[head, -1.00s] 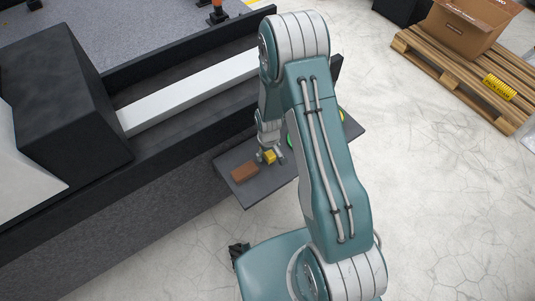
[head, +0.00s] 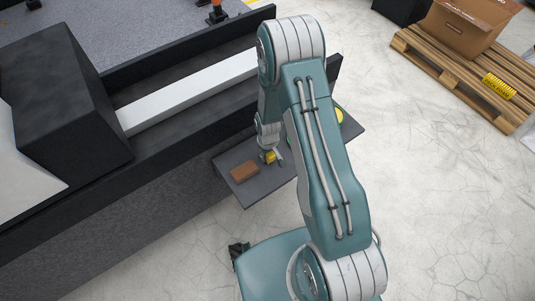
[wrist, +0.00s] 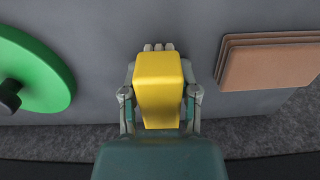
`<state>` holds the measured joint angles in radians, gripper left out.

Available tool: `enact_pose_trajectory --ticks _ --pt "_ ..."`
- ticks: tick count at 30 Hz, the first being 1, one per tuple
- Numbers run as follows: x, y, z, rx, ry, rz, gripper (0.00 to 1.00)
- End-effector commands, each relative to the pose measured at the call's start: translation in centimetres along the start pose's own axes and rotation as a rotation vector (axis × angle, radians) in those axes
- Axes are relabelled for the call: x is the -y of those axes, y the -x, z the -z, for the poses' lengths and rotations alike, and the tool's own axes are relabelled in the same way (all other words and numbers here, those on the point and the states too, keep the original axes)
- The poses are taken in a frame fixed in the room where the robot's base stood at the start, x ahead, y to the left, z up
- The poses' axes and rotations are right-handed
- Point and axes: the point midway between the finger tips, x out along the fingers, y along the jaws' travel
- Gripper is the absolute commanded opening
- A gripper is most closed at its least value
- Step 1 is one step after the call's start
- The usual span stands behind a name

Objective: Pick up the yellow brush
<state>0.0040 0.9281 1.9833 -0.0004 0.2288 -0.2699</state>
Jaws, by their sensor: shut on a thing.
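The yellow brush (wrist: 158,85) is a yellow block with pale grey bristles or tips at its far end in the wrist view. My gripper (wrist: 160,100) is shut on it, with one finger along each side. In the head view my gripper (head: 269,158) is over the small grey shelf (head: 262,192), and a small part of the yellow brush (head: 271,157) shows between the fingers. I cannot tell whether the brush touches the shelf.
A brown block (head: 244,171), a stack of thin layers in the wrist view (wrist: 268,62), lies on the shelf. A green disc with a dark knob (wrist: 32,72) lies on the other side. A yellow round thing (head: 339,115) is partly behind my arm. A dark wall (head: 130,205) borders the shelf.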

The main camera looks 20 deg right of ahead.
Motion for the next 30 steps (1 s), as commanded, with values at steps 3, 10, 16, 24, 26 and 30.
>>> enact_pose_trajectory --ticks 3,10,16,24,26,30 --pt "0.0 0.4 -0.1 0.001 0.000 0.000 0.00" --pt "0.0 3.4 0.0 -0.003 0.000 -0.001 0.00" --pt "0.7 7.0 -3.2 -0.002 -0.001 -0.001 0.00" --pt "1.9 10.8 -8.8 0.000 0.000 0.000 0.00" --pt "2.1 11.4 -10.1 0.000 0.000 0.000 0.00" --pt "2.6 12.3 -12.2 0.000 0.000 0.000 0.00"
